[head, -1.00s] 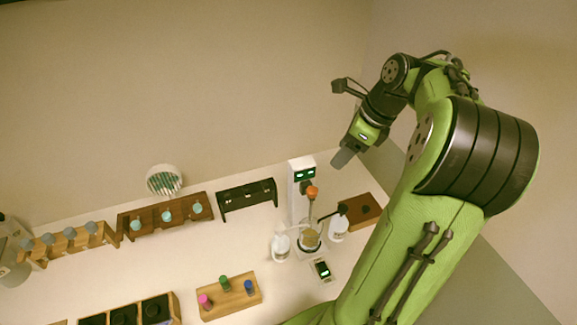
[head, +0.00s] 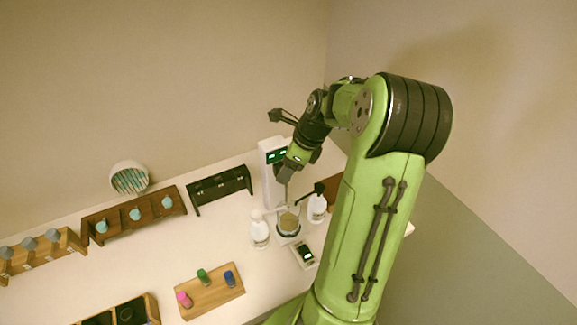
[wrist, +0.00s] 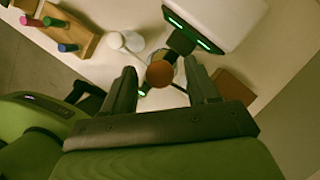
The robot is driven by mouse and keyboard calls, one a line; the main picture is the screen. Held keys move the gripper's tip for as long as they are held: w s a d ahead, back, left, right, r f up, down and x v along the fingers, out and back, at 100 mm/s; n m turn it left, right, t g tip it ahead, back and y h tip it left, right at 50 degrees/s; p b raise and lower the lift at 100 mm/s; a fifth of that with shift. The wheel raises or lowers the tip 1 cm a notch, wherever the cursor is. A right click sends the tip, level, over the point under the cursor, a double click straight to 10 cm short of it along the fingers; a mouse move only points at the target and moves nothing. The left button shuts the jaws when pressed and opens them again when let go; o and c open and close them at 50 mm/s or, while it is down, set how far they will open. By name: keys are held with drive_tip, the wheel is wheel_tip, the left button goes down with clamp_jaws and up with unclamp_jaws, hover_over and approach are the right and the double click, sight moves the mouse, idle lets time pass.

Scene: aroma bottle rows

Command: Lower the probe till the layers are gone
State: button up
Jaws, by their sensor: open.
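The probe's round orange-brown knob (wrist: 160,74) shows in the wrist view between the fingertips of my gripper (wrist: 159,68), with gaps at both sides. My gripper is open and also shows in the head view (head: 283,172), above the beaker and close to the white stand (head: 268,188). In the head view my gripper hides the knob. The glass beaker (head: 288,224) stands below with tan contents; separate layers cannot be made out. The stand's head in the wrist view (wrist: 215,18) has lit green displays.
White bottles stand left (head: 260,232) and right (head: 317,209) of the beaker. A small device (head: 304,254) with a green display lies in front. A wooden rack (head: 209,290) holds pink, green and blue vials. A black rack (head: 219,188) stands behind left.

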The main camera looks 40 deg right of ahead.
drive_tip(key=shift+c, duration=0.3)
clamp_jaws()
wheel_tip(320, 180, down, 7)
drive_tip(key=b, duration=0.3)
drive_tip(key=shift+f, duration=0.15)
drive_tip(key=shift+o, duration=0.3)
unclamp_jaws()
